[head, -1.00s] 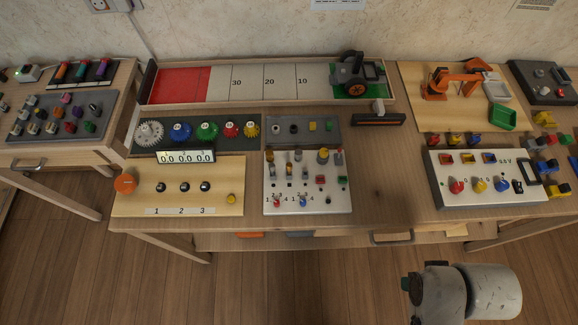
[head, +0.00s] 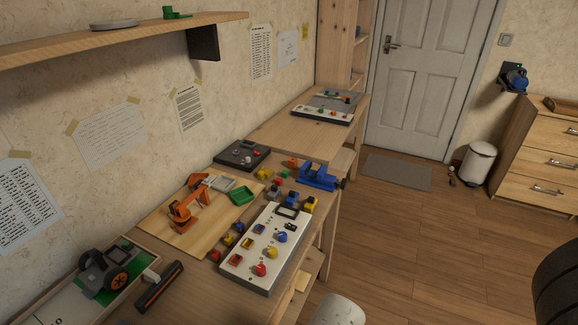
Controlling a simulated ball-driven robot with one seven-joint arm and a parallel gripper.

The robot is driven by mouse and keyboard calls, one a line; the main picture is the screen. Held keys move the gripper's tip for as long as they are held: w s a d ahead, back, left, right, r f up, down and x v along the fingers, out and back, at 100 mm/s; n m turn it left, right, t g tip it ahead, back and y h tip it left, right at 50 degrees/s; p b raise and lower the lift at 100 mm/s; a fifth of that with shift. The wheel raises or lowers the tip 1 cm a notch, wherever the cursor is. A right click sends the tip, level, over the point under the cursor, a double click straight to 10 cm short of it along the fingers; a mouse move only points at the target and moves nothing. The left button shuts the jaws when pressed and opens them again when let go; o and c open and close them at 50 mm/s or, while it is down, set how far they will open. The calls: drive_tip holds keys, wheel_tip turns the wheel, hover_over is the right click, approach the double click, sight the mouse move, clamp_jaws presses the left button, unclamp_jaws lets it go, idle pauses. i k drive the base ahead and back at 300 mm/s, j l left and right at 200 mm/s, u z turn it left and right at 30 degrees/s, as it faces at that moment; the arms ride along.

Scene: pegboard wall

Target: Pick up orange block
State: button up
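A small orange block (head: 291,162) lies on the workbench, behind the blue vise (head: 318,177) and right of the dark grey box (head: 242,154). Several other small blocks lie close to it, among them a red one (head: 268,186) and a yellow one (head: 310,202). The blocks are small in the picture, so their exact shapes are hard to tell. My gripper is not in view; only pale and dark parts of my arm seem to show at the bottom and right edges.
A white control panel (head: 240,262) with coloured knobs lies at the bench front. Floor (head: 420,240) is open right of the bench. A drawer cabinet (head: 545,160) stands at the right.

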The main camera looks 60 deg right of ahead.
sight(291, 161)
drive_tip(key=l+z, duration=0.1)
drive_tip(key=z, duration=0.3)
drive_tip(key=i+z, duration=0.15)
drive_tip(key=z, duration=0.25)
drive_tip(key=i+l+z, duration=0.1)
drive_tip(key=z, duration=0.3)
drive_tip(key=i+z, duration=0.1)
drive_tip(key=z, duration=0.3)
